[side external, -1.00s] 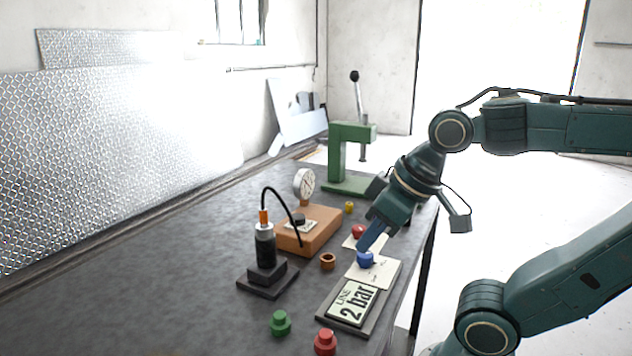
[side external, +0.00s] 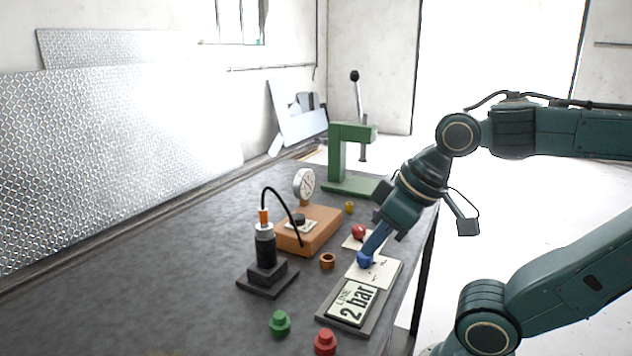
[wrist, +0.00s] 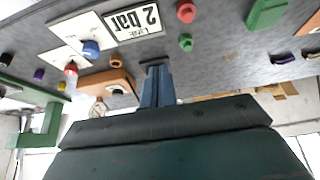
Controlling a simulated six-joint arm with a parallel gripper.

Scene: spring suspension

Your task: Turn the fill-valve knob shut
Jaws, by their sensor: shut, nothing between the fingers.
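A blue knob (side external: 365,260) stands on a white plate beside the "LINE 2 bar" display (side external: 353,302); it also shows in the wrist view (wrist: 91,48). A red knob (side external: 358,231) stands on another white plate just behind it. No label I can read tells which is the fill valve. My gripper (side external: 370,249) has its blue fingers shut and empty, slanting down to the left. In the side view the fingertips overlap the blue knob's top. In the wrist view the fingertips (wrist: 157,68) appear right of that knob, so I cannot tell whether they touch.
An orange box (side external: 318,233) with a gauge (side external: 304,186) and black knob stands left of my gripper. A black strut (side external: 265,252) with a hose stands nearer. Green (side external: 280,323) and red (side external: 325,342) knobs lie in front; a green press (side external: 345,160) stands behind.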

